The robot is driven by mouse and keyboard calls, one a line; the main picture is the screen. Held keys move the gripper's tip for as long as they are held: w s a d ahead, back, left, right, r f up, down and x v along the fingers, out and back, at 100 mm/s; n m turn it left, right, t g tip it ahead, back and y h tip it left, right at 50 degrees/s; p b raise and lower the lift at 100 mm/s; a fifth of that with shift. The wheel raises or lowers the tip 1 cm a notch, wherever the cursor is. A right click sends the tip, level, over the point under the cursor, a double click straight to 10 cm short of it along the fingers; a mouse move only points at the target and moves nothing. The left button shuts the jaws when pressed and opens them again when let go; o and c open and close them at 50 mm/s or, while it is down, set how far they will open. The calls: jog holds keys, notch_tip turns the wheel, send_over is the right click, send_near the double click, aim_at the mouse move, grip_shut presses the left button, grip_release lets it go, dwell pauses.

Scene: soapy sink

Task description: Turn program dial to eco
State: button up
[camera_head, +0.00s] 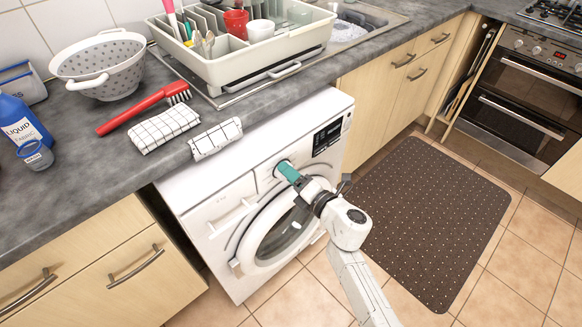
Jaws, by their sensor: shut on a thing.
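The white washing machine (215,190) stands under the worktop, with its round door (268,232) closed. The program dial (278,166) is on the front panel above the door, left of the dark display (327,137). My gripper (285,168), with teal fingers, reaches from the lower right to the panel and is shut on the dial. The fingers hide most of the dial, so its pointer and the eco mark cannot be read.
A folded checked cloth (215,138) lies at the worktop's front edge above the machine. The floor around the dark mat (430,220) is clear.

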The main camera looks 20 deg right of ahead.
jog(key=shift+d+m+y+p, duration=0.2)
jog(key=shift+m+y+p, duration=0.1)
jog(key=shift+m+p, duration=2.4)
jog(key=shift+m+b, duration=0.3)
jog(key=shift+m, duration=0.2)
jog(key=o, duration=1)
jog(key=p+v, duration=0.1)
jog(key=v, duration=0.9)
jog(key=shift+s+d+p, duration=0.2)
jog(key=shift+s+p, duration=0.1)
jog(key=shift+s, duration=0.05)
jog(key=shift+d+r, duration=0.1)
